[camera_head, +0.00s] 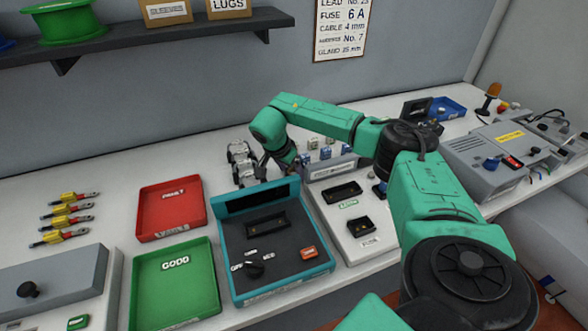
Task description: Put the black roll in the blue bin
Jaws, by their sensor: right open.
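The blue bin (448,108) stands at the back right of the bench, partly hidden behind dark things in front of it. I cannot pick out the black roll with certainty; my right arm covers part of the bench where it may lie. My right arm reaches across from the lower right, and its wrist bends down behind the teal tester. My right gripper (262,168) is there, small and partly hidden, open, beside grey metal parts (241,155). I see nothing held in it. My left gripper is out of view.
A red tray (144,230), a green tray (142,298) and the teal tester (325,262) fill the front. Yellow-red cable lugs (68,209) lie at left. A grey machine (505,150) stands right. A shelf (150,36) hangs above. The bench strip behind the red tray is clear.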

